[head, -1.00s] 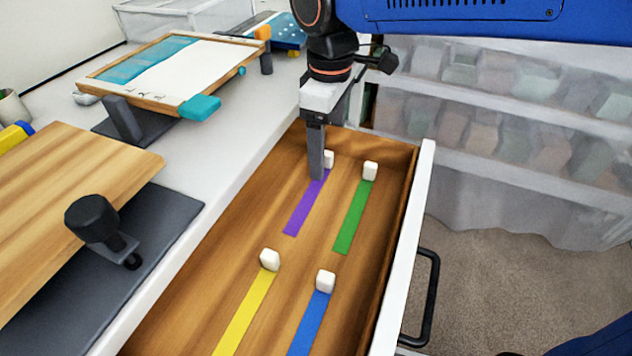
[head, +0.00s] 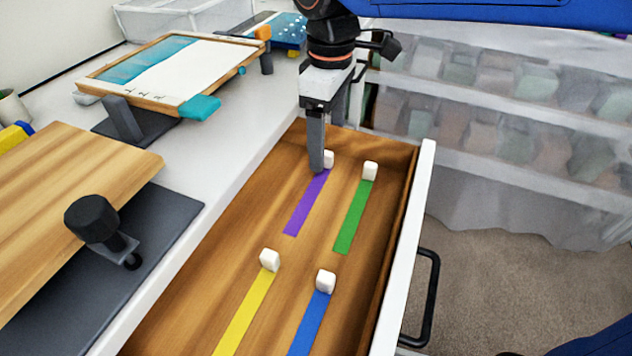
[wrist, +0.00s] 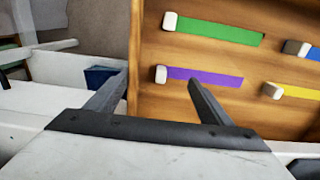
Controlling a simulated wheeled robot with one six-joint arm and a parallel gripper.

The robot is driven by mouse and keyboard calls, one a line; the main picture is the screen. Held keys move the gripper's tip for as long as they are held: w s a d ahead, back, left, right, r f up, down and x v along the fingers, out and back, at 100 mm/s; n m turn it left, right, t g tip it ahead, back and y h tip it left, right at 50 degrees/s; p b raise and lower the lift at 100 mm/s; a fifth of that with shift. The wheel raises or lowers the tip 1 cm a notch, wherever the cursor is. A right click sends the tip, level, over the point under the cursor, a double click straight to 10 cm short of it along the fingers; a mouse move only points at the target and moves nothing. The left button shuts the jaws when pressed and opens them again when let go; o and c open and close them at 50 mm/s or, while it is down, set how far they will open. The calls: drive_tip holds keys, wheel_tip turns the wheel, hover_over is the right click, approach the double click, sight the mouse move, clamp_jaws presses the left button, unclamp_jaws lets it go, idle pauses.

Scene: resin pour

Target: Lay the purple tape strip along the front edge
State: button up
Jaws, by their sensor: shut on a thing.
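The purple tape strip (head: 307,203) lies flat in the open wooden drawer, with a white block (head: 328,158) at its far end. It also shows in the wrist view (wrist: 205,77), with its white block (wrist: 161,74) between my two fingers. My gripper (head: 325,151) reaches down into the drawer and is shut on the white block. In the head view the near finger covers part of the block. In the wrist view my gripper (wrist: 160,78) has a finger on each side of the block; exact contact is hard to see.
Green (head: 355,217), yellow (head: 243,314) and blue (head: 309,325) strips with white blocks lie in the same drawer. The drawer's white front (head: 412,220) is on the right. A wooden board (head: 60,200) and a framed screen (head: 165,70) stand on the white bench.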

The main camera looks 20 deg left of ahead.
drive_tip(key=shift+s+r, duration=0.15)
drive_tip(key=shift+r, duration=0.85)
drive_tip(key=o, duration=1)
drive_tip(key=shift+r, duration=0.1)
wheel_tip(320, 180, up, 17)
drive_tip(key=w+d+f+m+t+y, duration=0.15)
drive_tip(key=d+f+m, duration=0.3)
drive_tip(key=d, duration=0.75)
drive_tip(key=w+d+f+m+t+h, duration=0.15)
drive_tip(key=d+f+m, duration=0.35)
drive_tip(key=d, duration=0.8)
drive_tip(key=s+d+f+m, duration=0.2)
drive_tip(key=s+d+f, duration=0.1)
drive_tip(key=d+f, duration=0.2)
drive_tip(key=s+d+f+m+t, duration=0.1)
drive_tip(key=s+d+f+m, duration=0.2)
drive_tip(key=d+f, duration=0.3)
drive_tip(key=s+d+f+m, duration=0.2)
drive_tip(key=d+f, duration=0.3)
drive_tip(key=f, duration=0.3)
drive_tip(key=shift+s+d+m+t, duration=0.15)
drive_tip(key=shift+s+d+t, duration=0.05)
drive_tip(key=shift+s, duration=0.25)
drive_tip(key=shift+s+d+m+t, duration=0.1)
drive_tip(key=shift+s+d+t, duration=0.1)
drive_tip(key=shift+s, duration=0.2)
